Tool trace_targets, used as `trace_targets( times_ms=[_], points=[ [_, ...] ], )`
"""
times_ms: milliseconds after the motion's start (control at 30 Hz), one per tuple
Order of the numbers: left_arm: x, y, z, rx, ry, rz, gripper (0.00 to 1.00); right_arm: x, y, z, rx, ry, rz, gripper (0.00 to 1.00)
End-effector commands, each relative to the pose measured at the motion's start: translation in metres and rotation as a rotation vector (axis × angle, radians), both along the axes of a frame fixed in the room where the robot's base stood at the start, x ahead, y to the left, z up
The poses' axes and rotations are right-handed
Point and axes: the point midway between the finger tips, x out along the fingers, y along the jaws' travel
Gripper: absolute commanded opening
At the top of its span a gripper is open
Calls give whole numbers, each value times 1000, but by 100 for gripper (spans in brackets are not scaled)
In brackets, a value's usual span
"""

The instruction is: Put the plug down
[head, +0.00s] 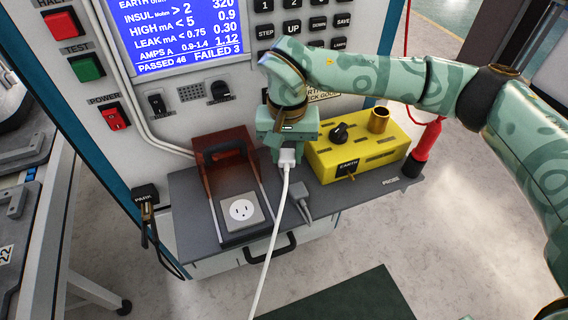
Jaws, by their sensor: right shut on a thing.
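My right gripper (287,151) points down over the grey shelf, between the outlet fixture and the yellow box. It is shut on a white plug (287,158), whose white cable (270,240) runs down over the shelf's front edge. Whether the plug touches the shelf is hard to tell. The outlet (241,209) sits in the fixture to the left, with nothing plugged into it. The fixture's reddish see-through cover (222,160) is raised. My left gripper is not in view.
The yellow box (357,152), with a black knob and a brass post, stands on the shelf (190,215) to the right. A red-handled probe (419,155) is at the right end. The tester screen (185,30) is behind.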

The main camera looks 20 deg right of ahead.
Motion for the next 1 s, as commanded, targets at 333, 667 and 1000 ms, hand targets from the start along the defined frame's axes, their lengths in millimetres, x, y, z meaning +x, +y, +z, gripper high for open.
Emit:
trace_targets(
  times_ms=[333, 667, 1000],
  points=[
    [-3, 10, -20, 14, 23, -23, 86, 11, -2, -44, 1, 6, 1, 0],
    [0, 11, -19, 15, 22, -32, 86, 11, -2, -43, 0, -3, 0, 0],
    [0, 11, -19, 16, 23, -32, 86, 11, -2, -50, -1, -2, 0, 54]
  ],
)
